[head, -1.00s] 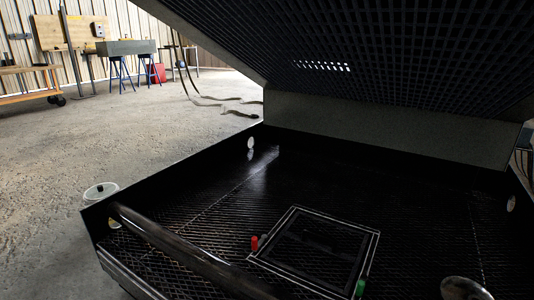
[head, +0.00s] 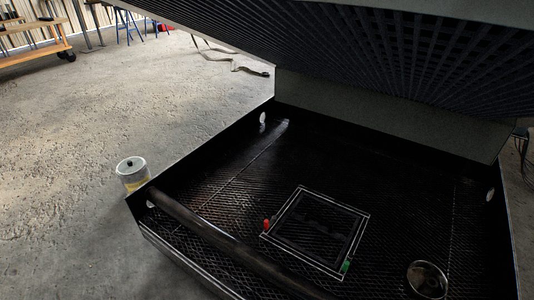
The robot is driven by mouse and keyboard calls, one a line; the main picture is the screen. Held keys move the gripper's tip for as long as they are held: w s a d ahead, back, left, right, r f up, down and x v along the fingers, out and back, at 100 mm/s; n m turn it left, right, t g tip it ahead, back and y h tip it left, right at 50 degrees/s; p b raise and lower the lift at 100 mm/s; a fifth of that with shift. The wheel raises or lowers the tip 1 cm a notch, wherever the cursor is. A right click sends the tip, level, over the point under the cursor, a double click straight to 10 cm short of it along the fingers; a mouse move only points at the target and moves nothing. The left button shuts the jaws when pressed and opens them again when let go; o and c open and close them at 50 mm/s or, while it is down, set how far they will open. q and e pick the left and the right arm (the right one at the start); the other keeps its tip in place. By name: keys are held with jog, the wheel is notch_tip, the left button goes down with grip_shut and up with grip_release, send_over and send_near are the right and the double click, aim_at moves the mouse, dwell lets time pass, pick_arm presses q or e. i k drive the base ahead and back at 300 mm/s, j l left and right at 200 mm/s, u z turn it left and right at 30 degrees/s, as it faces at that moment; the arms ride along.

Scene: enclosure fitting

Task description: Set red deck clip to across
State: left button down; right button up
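The red deck clip (head: 267,224) is a small red piece at the left edge of a square panel with a pale outline (head: 318,231), on the dark mesh deck. A green clip (head: 345,266) is at the panel's near right corner. Whether the red clip lies along or across the panel edge is too small to tell. Neither of my grippers is in the head view.
A dark bar (head: 225,243) crosses the front left of the enclosure. A round metal piece (head: 427,279) is at the front right. A raised grid lid (head: 390,60) hangs over the back. Concrete floor at left is mostly clear.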

aim_at(270, 221)
jog(key=i+j+z, duration=0.25)
jog(key=j+z, duration=0.2)
jog(key=j, duration=0.25)
jog(key=i+j+z, duration=0.25)
jog(key=j, duration=0.15)
jog(key=k+l+u, duration=0.1)
jog(key=u, duration=0.3)
jog(key=k+l+u, duration=0.15)
jog(key=u, duration=0.2)
jog(key=k+u, duration=0.15)
jog(key=u, duration=0.25)
